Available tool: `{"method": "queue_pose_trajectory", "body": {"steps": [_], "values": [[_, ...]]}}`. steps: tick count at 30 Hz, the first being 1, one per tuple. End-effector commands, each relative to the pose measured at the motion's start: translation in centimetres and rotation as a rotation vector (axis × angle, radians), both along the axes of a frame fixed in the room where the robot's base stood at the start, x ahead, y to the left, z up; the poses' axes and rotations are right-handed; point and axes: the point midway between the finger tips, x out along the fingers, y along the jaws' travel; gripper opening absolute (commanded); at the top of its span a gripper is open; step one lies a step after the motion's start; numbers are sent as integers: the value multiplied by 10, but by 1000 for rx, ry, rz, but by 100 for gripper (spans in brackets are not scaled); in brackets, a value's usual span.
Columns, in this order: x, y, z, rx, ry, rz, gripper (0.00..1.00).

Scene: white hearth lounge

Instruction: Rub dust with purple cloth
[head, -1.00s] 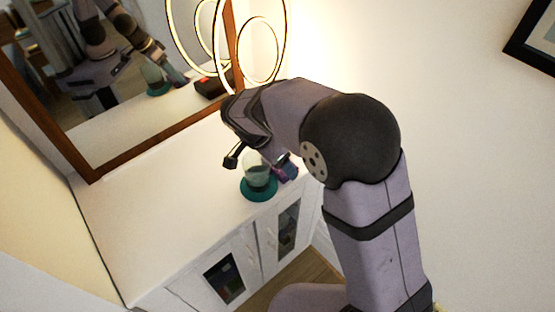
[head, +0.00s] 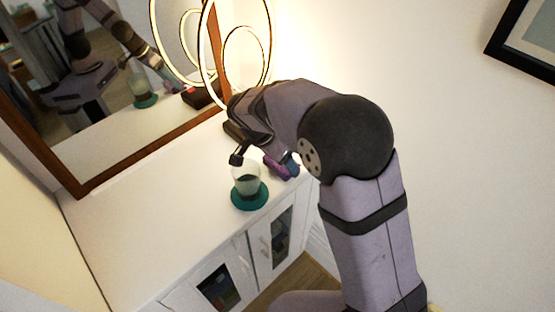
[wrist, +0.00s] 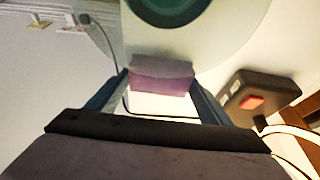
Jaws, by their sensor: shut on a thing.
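The purple cloth (head: 277,170) is at the tip of my gripper (head: 287,164), over the white cabinet top beside the glass. In the wrist view the cloth (wrist: 162,82) lies between the two fingers of my gripper (wrist: 160,90), which are shut on it. In the head view I cannot tell whether the cloth touches the surface. I cannot make out any dust; my arm hides part of the cabinet top.
A glass (head: 246,180) stands on a teal coaster (head: 249,200), just left of the cloth. A ring lamp (head: 243,60) stands behind; its dark base (wrist: 262,90) shows at right in the wrist view. A framed mirror (head: 150,150) leans at the back. The cabinet top's left part (head: 140,225) is clear.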

Motion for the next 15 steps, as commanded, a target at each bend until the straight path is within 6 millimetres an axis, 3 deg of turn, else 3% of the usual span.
{"method": "queue_pose_trajectory", "body": {"steps": [15], "values": [[24, -25, -3, -1, 1, 0, 56]]}}
